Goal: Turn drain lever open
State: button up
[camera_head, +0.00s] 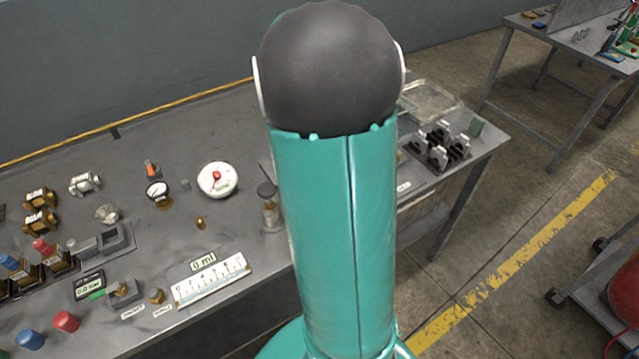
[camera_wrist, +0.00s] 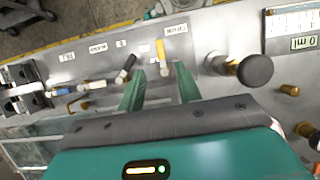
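My gripper (camera_wrist: 159,70) shows in the wrist view with its two green fingers apart and nothing between them that I can see held. A yellow lever (camera_wrist: 161,50) stands just beyond and between the fingertips, beside a small white label (camera_wrist: 176,30) too small to read surely. It is likely the drain lever; contact with the fingers cannot be told. A black-handled lever (camera_wrist: 126,67) lies left of the fingers. In the head view my teal arm hides the gripper and this part of the bench.
A dark-topped bottle-like fitting (camera_wrist: 255,70) stands close right of the fingers. A scale plate (camera_head: 211,279), a round gauge (camera_head: 217,179) and brass fittings (camera_head: 40,221) occupy the bench (camera_head: 130,150). A black block rack (camera_head: 440,147) sits at the right end.

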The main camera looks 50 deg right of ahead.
jog(key=v, duration=0.6)
jog(key=shift+r, duration=0.15)
jog(key=shift+w, duration=0.1)
jog(key=s+a+r+n+t, duration=0.1)
jog(key=s+a+t, duration=0.1)
jog(key=a, duration=0.7)
jog(key=s+a+r+n+t, duration=0.1)
jog(key=a+t, duration=0.3)
jog(key=a, duration=0.4)
jog(key=s+a+r+n+t+h, duration=0.1)
jog(key=s+a+r+t, duration=0.1)
jog(key=a, duration=0.7)
jog(key=shift+s+a+r+t, duration=0.35)
jog(key=shift+s+t, duration=0.1)
jog(key=shift+t, duration=0.45)
